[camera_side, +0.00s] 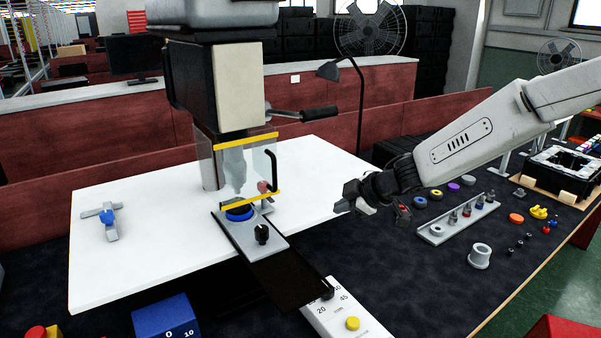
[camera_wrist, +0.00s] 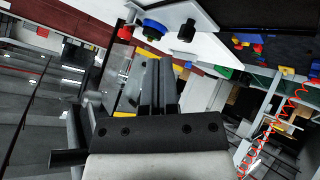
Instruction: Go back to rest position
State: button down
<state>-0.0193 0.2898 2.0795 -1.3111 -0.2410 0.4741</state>
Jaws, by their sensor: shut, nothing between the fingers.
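My gripper (camera_side: 352,203) is at the end of the arm that reaches in from the right in the side view. It is above the dark table, to the right of the press with the clear guard (camera_side: 234,168). In the wrist view my gripper's fingers (camera_wrist: 158,62) are together with nothing between them. Under the press, a blue round part (camera_side: 239,213) sits on a grey sliding plate (camera_side: 262,240). The blue part also shows in the wrist view (camera_wrist: 153,27). My gripper is apart from the press and the plate.
A grey tray (camera_side: 432,236) with several small parts lies on the dark table at right, near a grey flanged cylinder (camera_side: 480,256). A control box with a yellow button (camera_side: 352,323) is in front. A grey-blue part (camera_side: 107,219) lies on the white table.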

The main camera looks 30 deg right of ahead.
jog(key=s+d+f+m+g+h, duration=0.1)
jog(key=s+f+m+g, duration=0.1)
jog(key=s, duration=0.5)
jog(key=s+d+f+m+g+h, duration=0.1)
jog(key=s+d+f+m+g, duration=0.1)
jog(key=s+m, duration=0.3)
jog(key=s+d+f+m+g+h, duration=0.1)
jog(key=s+f+m, duration=0.3)
jog(key=s, duration=0.6)
jog(key=shift+s+d+g, duration=0.2)
jog(key=shift+d+g, duration=0.35)
jog(key=shift+g, duration=0.25)
